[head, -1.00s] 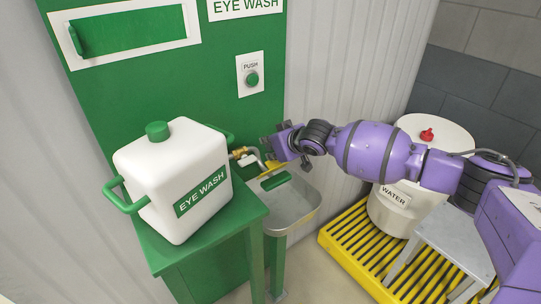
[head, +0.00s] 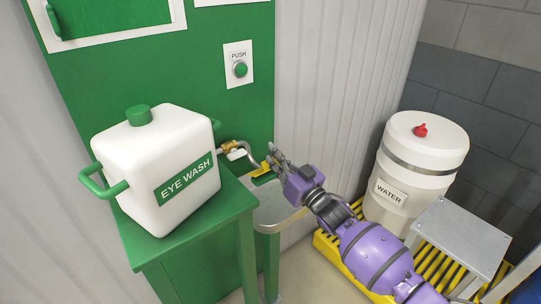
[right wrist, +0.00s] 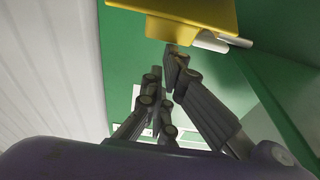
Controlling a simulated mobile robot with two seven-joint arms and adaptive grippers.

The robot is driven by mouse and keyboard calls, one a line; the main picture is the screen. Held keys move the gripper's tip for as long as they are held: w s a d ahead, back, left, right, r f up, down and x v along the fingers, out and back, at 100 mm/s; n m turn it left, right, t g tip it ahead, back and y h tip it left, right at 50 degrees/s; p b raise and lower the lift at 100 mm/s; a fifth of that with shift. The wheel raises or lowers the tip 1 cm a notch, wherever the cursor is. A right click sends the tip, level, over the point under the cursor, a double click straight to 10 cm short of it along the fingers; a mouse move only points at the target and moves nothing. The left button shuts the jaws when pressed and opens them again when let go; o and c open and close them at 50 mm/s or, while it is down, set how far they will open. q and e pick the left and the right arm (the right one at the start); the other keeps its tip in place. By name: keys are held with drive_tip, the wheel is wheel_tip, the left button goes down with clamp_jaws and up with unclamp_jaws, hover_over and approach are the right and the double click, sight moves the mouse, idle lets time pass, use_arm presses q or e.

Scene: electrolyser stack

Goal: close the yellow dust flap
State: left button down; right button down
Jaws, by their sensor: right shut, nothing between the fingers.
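The yellow dust flap (head: 261,170) is at the eye wash outlet, above the grey basin (head: 272,207) and partly hidden by my right gripper. In the right wrist view the yellow flap (right wrist: 190,18) shows large at the top, just beyond my fingertips. My right gripper (head: 273,152) is shut and empty, right beside the flap in the head view. Its fingers also show in the right wrist view (right wrist: 172,62), close below the flap's yellow edge; I cannot tell whether they touch it. How far the flap is swung is hard to tell. My left gripper is not in view.
A white eye wash tank (head: 160,165) stands on a green stand (head: 210,240) left of the outlet. A green push button (head: 240,69) is on the green panel above. A white water drum (head: 420,160), a grey step (head: 465,238) and a yellow grating (head: 330,245) are at right.

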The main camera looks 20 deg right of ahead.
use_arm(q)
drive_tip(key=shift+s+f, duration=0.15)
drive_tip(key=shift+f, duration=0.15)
use_arm(e)
drive_tip(key=shift+s+f, duration=0.25)
drive_tip(key=shift+f, duration=0.35)
use_arm(q)
drive_tip(key=shift+b, duration=0.3)
use_arm(e)
drive_tip(key=shift+d, duration=0.1)
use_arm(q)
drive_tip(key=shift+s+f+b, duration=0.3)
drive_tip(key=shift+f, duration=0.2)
use_arm(e)
drive_tip(key=shift+s+d+f, duration=0.1)
drive_tip(key=shift+s+f, duration=0.55)
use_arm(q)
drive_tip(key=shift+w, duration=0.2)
use_arm(e)
drive_tip(key=shift+d, duration=0.1)
